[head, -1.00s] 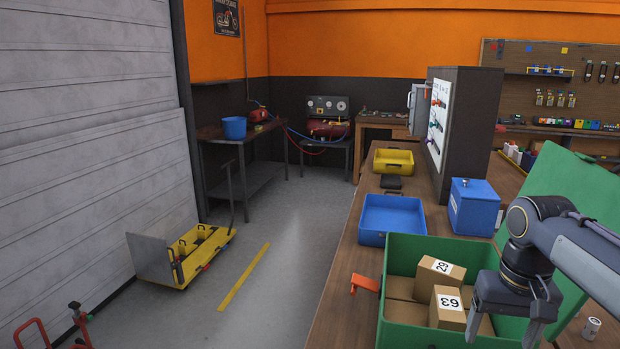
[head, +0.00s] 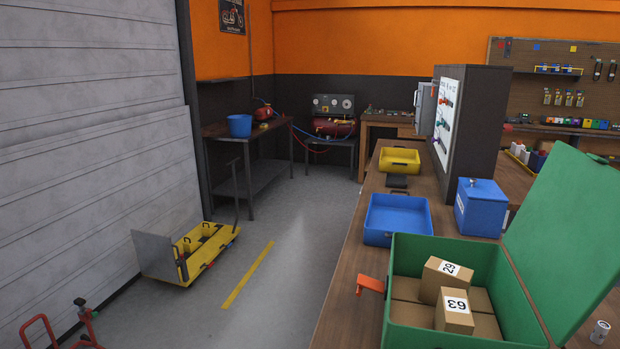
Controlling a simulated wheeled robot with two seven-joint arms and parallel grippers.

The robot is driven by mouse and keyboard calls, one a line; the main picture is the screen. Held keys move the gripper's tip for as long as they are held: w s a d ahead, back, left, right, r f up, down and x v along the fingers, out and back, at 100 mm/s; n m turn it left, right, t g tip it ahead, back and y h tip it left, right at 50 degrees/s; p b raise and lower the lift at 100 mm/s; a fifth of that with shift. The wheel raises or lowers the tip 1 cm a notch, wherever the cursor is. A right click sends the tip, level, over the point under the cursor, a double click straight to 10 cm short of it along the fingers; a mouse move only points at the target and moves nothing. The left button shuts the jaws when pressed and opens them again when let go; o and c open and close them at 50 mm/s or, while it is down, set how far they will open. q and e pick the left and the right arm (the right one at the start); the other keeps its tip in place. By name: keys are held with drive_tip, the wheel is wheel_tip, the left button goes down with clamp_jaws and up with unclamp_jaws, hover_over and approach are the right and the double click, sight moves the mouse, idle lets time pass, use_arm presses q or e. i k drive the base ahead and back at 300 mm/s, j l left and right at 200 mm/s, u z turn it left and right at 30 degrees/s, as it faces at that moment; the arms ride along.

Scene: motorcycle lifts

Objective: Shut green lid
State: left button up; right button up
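The green lid (head: 566,236) stands open, raised and leaning back to the right, along the right side of the green box (head: 400,260). The box sits on the wooden bench with several cardboard boxes inside. One labelled 29 (head: 442,277) and one labelled 63 (head: 454,313) lie on top of the others. The box's near end is cut off by the bottom of the picture. Neither of my grippers shows.
On the wooden bench (head: 340,318), a blue open bin (head: 398,218) and a blue lidded box (head: 481,208) stand behind the green box. A yellow bin (head: 399,160) is farther back. A small can (head: 600,332) stands right of the lid.

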sight(563, 242)
drive_tip(key=z, duration=0.85)
